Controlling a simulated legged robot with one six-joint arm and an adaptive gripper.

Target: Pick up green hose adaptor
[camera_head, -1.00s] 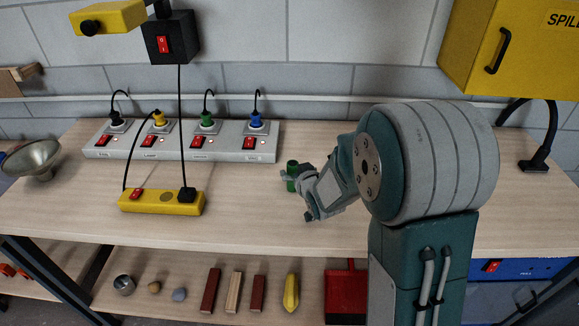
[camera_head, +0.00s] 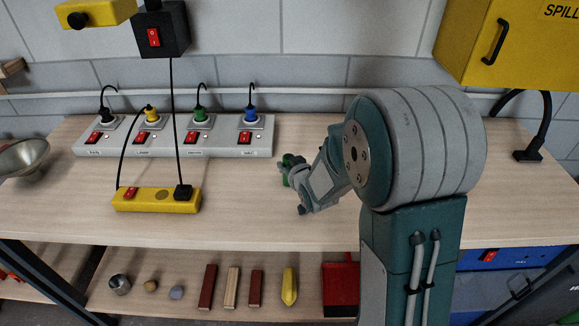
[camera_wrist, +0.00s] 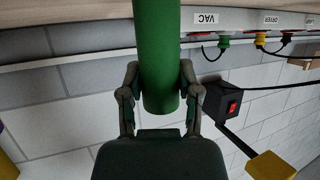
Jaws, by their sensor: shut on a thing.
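The green hose adaptor (camera_wrist: 157,40) is a plain green cylinder between the two fingers of my gripper (camera_wrist: 159,75) in the wrist view. The fingers press on it from both sides, and its rounded near end points toward the palm. Its far end runs out of that picture. In the head view the green adaptor (camera_head: 286,181) shows only in part behind my gripper (camera_head: 290,164), over the middle of the bench. I cannot tell whether it touches the bench top.
A grey socket strip (camera_head: 175,143) with several coloured plugs stands at the back left of the bench (camera_head: 245,215). A yellow power strip (camera_head: 157,200) lies in front of it. A metal bowl (camera_head: 25,158) is at far left. A yellow cabinet (camera_head: 470,40) hangs at upper right.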

